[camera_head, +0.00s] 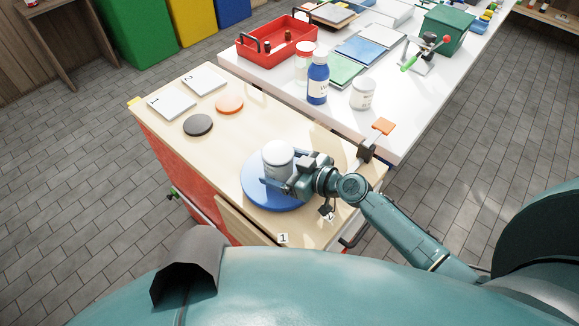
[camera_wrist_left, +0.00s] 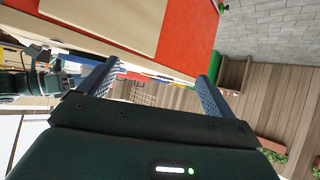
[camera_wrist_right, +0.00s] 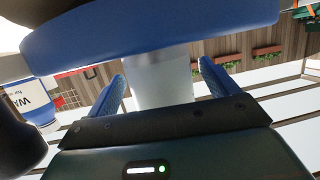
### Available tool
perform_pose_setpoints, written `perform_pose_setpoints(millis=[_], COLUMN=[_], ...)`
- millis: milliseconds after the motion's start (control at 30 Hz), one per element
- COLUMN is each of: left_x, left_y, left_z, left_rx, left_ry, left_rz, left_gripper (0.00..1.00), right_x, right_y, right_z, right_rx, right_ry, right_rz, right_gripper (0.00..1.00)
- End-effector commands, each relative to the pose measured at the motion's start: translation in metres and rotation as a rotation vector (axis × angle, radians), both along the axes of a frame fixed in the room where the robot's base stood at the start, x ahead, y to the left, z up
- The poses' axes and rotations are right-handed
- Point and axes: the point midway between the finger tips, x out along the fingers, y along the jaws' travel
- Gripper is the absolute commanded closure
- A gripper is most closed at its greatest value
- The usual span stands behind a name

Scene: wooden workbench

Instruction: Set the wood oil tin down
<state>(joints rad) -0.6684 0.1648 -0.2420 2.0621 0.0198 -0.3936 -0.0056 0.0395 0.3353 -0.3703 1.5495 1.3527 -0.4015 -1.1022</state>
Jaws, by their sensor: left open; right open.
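A pale tin with a white lid (camera_head: 278,157) stands upright on a blue round turntable (camera_head: 258,195) on the wooden workbench; I cannot read its label. My right gripper (camera_head: 285,172) is open, with its fingers on either side of the tin. In the right wrist view the tin (camera_wrist_right: 165,85) shows between the open fingers (camera_wrist_right: 165,82), against the turntable (camera_wrist_right: 150,32); whether the fingers touch it I cannot tell. My left gripper (camera_wrist_left: 152,82) is open and empty beside the bench's red side, outside the head view.
Cards marked 1 (camera_head: 171,104) and 2 (camera_head: 204,80), a dark disc (camera_head: 198,125) and an orange disc (camera_head: 229,104) lie on the bench. A blue bottle (camera_head: 317,85), a white jar (camera_head: 363,93) and a red tray (camera_head: 270,50) stand on the white table behind. The bench's middle is clear.

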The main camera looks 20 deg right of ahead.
Motion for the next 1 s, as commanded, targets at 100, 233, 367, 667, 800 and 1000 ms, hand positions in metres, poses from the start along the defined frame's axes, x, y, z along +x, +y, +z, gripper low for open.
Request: perform_pose_setpoints(millis=[100, 233, 367, 667, 800, 1000], left_x=[0.000, -0.001, -0.001, 0.004, 0.005, 0.004], left_y=[0.001, 0.001, 0.000, -0.006, -0.008, -0.008], left_z=[-0.001, -0.005, -0.010, -0.006, -0.003, -0.002], left_rx=[0.000, 0.001, 0.000, -0.014, -0.018, -0.017], left_ry=[0.003, 0.006, 0.004, -0.030, -0.039, -0.040], left_rz=[0.003, 0.003, 0.002, -0.011, -0.018, -0.023], left_gripper=[0.10, 0.10, 0.10, 0.10, 0.10, 0.10], right_x=[-0.006, -0.024, -0.046, -0.082, -0.087, -0.088], right_y=[-0.006, -0.020, -0.038, -0.069, -0.073, -0.074], right_z=[0.002, 0.009, 0.016, 0.032, 0.036, 0.037], right_rx=[-0.002, -0.004, -0.005, 0.000, 0.001, 0.002], right_ry=[0.001, 0.000, 0.000, 0.001, -0.001, -0.001], right_rz=[-0.001, 0.001, 0.002, 0.001, 0.001, 0.001], right_gripper=[0.14, 0.14, 0.14, 0.14, 0.14, 0.14])
